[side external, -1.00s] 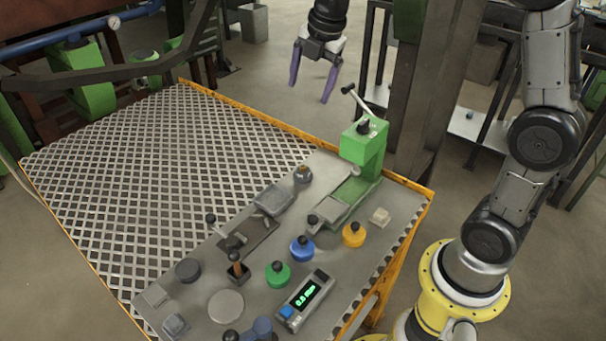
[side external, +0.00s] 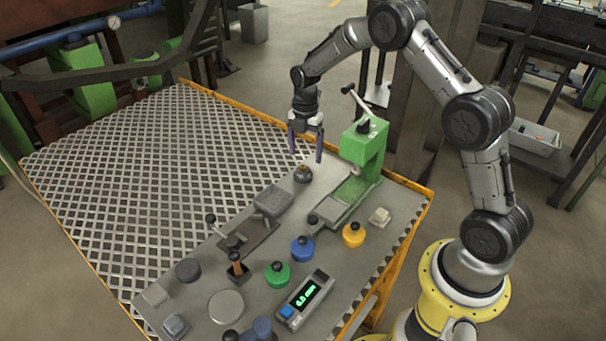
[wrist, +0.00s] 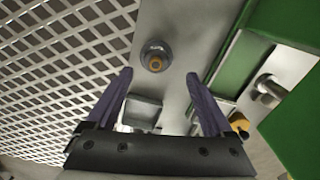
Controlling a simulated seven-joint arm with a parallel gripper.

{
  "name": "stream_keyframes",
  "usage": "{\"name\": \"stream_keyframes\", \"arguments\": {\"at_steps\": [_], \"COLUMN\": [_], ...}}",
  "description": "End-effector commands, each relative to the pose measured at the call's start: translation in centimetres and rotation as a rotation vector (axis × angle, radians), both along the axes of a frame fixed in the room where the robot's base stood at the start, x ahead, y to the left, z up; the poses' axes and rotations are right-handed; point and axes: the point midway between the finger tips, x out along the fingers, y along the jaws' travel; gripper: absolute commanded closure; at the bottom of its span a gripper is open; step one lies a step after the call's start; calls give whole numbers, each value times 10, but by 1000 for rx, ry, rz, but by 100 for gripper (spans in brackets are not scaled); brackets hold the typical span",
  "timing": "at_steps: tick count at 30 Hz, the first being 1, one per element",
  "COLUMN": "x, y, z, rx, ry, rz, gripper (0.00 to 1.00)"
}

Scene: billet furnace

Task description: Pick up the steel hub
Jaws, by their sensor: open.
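The steel hub (side external: 303,175) is a small dark grey round piece with a brownish centre. It stands on the grey plate near its far edge, beside the green press. In the wrist view the hub (wrist: 156,55) shows near the top, just beyond and between my two fingertips. My gripper (side external: 306,157) is open and empty, pointing down above the hub. Its purple fingers (wrist: 160,73) are spread wider than the hub in the wrist view. Their exact height over it is hard to tell.
The green press (side external: 363,148) with a lever stands close to the right of the gripper. A grey tray (side external: 273,200) lies nearer the camera. Blue, green and yellow knobbed pieces and a display box (side external: 306,299) stand on the plate. The grated table (side external: 150,180) at left is clear.

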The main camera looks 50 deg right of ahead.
Motion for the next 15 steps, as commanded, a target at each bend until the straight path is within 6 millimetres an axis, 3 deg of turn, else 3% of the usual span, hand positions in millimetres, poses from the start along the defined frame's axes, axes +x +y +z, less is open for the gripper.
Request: {"name": "stream_keyframes", "arguments": {"at_steps": [8, 15], "x": [1, 6], "y": [1, 2], "z": [-16, -48], "rx": [0, 0], "ry": [0, 3], "rz": [0, 0], "gripper": [14, 14]}}
